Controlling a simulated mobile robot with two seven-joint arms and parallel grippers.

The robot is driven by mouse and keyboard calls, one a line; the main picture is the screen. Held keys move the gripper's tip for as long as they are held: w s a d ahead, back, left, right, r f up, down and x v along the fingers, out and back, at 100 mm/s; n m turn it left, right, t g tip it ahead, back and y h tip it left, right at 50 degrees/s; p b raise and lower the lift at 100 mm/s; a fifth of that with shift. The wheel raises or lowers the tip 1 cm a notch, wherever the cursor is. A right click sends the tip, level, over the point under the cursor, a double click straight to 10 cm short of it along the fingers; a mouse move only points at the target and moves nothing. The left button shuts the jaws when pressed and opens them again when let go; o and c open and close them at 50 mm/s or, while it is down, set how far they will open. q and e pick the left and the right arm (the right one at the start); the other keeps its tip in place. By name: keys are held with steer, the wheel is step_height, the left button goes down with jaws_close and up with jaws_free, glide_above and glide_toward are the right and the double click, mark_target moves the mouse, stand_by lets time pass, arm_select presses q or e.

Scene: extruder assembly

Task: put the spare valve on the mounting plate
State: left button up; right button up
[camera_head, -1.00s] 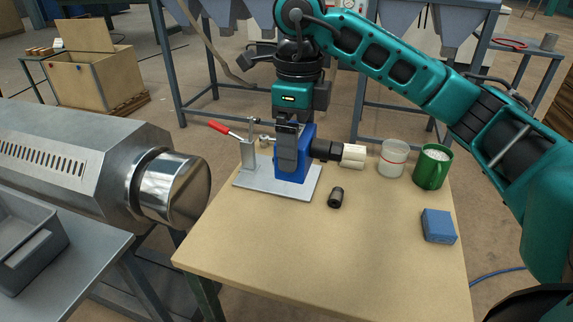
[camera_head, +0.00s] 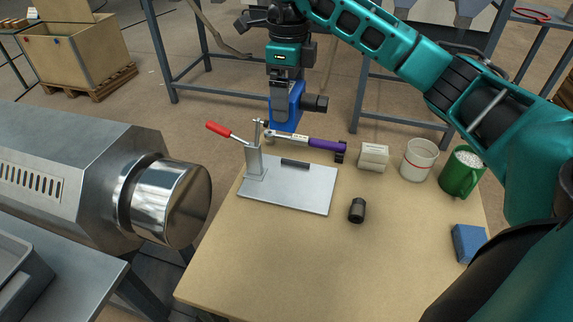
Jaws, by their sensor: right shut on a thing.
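The spare valve (camera_head: 286,112), a blue block with a black round port on its right side, hangs below my right gripper (camera_head: 284,86). That gripper points down and is shut on the valve's upper part. The valve appears beyond the back edge of the mounting plate, raised, near the table's far edge; its exact height is hard to tell. The mounting plate (camera_head: 305,191) is a flat grey plate with a dark bar at its back and a red-handled toggle clamp (camera_head: 254,158) at its left. Its top is otherwise bare. My left gripper is out of view.
A purple-handled wrench (camera_head: 326,144) lies behind the plate. A cream box (camera_head: 374,157), clear jar (camera_head: 417,162), green mug (camera_head: 461,173) and blue block (camera_head: 468,243) stand right. A black cylinder (camera_head: 357,210) stands right of the plate. The table's front (camera_head: 265,262) is clear.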

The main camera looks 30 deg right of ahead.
step_height(320, 180, down, 17)
steer(key=shift+f, duration=0.2)
stand_by(0.3)
steer(key=shift+f, duration=0.2)
steer(key=o, duration=0.8)
steer(key=shift+s, duration=0.1)
steer(key=shift+o, duration=0.2)
step_height(320, 180, up, 12)
steer(key=shift+r, duration=0.2)
